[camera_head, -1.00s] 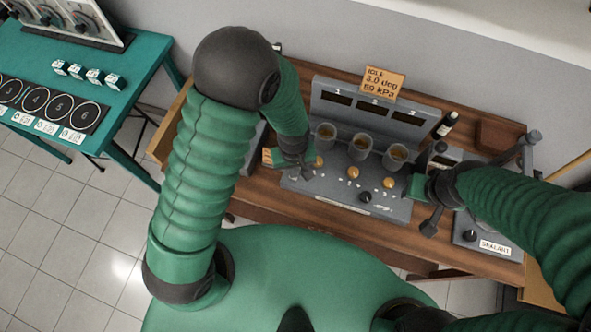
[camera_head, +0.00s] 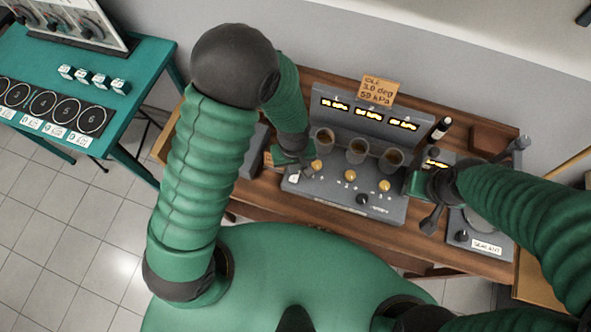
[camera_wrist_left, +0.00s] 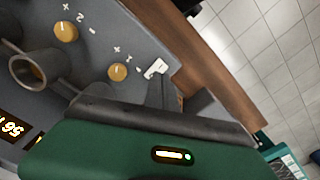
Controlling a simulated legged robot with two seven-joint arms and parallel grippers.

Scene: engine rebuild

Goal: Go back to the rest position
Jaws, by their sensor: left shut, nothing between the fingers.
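My left gripper (camera_head: 298,168) is over the left end of a grey console (camera_head: 335,200) on the wooden bench. It is shut and empty. In the left wrist view its dark fingertips (camera_wrist_left: 160,92) are close beside a small white switch (camera_wrist_left: 157,68) at the console's corner; I cannot tell whether they touch it. My right gripper (camera_head: 420,184) is by the console's right end. Its fingers are not clear enough to tell open from shut.
The console carries three cups (camera_head: 357,150), yellow knobs (camera_head: 350,175) and lit displays (camera_head: 368,113). A card (camera_head: 377,90) stands behind. A dark bottle (camera_head: 440,128) and a sealant unit (camera_head: 482,243) are at the right. A teal table (camera_head: 140,72) is at the far left.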

